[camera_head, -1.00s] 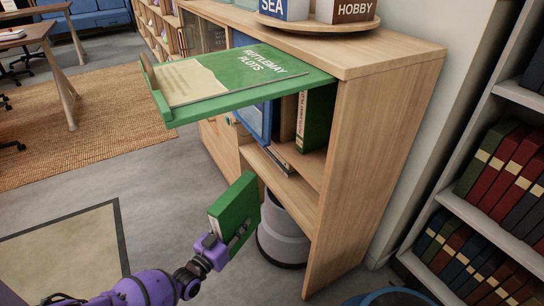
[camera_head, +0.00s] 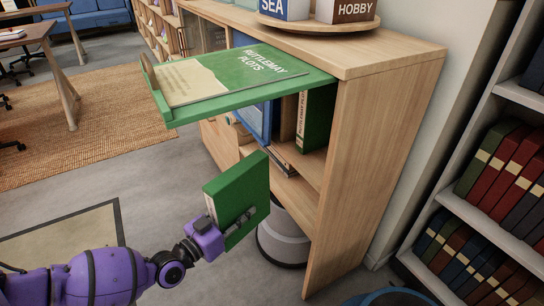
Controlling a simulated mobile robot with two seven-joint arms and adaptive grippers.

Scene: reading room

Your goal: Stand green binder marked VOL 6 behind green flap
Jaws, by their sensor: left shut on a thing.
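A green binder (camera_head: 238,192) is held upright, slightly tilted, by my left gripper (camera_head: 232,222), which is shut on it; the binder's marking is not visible. The binder is in front of the wooden cabinet, below the raised flap. The green flap (camera_head: 185,114) is lifted and sticks out level from the cabinet, with the words RUTTLEMAY PLOTS on it. Behind and under it is the open compartment (camera_head: 305,165), where another green binder (camera_head: 314,120) stands upright at the right side. My right gripper is not in view.
The cabinet's side panel (camera_head: 365,160) bounds the compartment on the right. A blue flap or panel (camera_head: 254,115) is left of the opening. A grey bin (camera_head: 283,240) stands below, behind the held binder. A turntable with SEA and HOBBY blocks (camera_head: 318,26) sits on top.

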